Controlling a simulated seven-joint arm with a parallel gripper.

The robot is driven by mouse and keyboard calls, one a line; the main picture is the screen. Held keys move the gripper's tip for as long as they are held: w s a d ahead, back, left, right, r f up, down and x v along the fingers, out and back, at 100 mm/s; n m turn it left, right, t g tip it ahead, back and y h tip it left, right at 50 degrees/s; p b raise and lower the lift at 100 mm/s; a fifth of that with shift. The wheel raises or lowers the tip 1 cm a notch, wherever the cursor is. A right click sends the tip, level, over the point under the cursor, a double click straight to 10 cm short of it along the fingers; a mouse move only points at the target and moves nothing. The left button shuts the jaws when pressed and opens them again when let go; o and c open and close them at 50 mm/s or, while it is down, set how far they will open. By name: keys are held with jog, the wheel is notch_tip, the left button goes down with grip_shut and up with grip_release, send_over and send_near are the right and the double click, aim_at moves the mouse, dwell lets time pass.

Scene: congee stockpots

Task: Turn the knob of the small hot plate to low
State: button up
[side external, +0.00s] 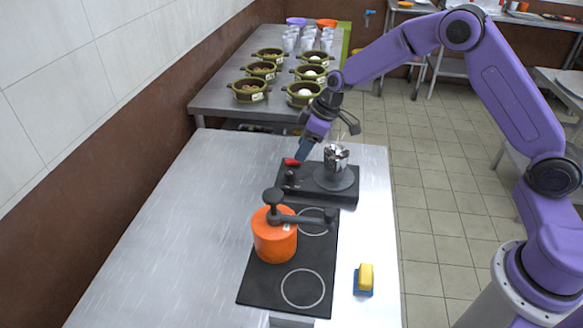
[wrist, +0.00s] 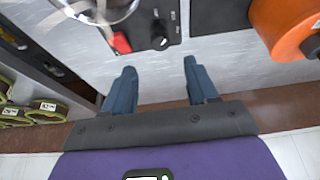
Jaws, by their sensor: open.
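The small hot plate (side external: 318,194) is a flat black unit with a round grey burner, near the far end of the steel table. Its black knob (side external: 290,176) is on the left part of its top; in the wrist view the knob (wrist: 160,41) lies just beyond the gap between my fingertips, with small pale markings around it too small to read. My gripper (side external: 302,153) points down beside the hot plate's far left corner. In the wrist view its two blue fingers (wrist: 159,66) are apart with nothing between them, not touching the knob.
A shiny metal pot (side external: 336,158) stands on the burner. A red handle-like piece (wrist: 119,42) is close left of the knob. An orange pot (side external: 274,240) sits on a black cooktop (side external: 257,284). A yellow-and-blue sponge (side external: 365,278) lies right. The table's left side is clear.

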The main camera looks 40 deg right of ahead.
aim_at(289, 171)
jog(key=x, duration=0.9)
jog(key=c, duration=1)
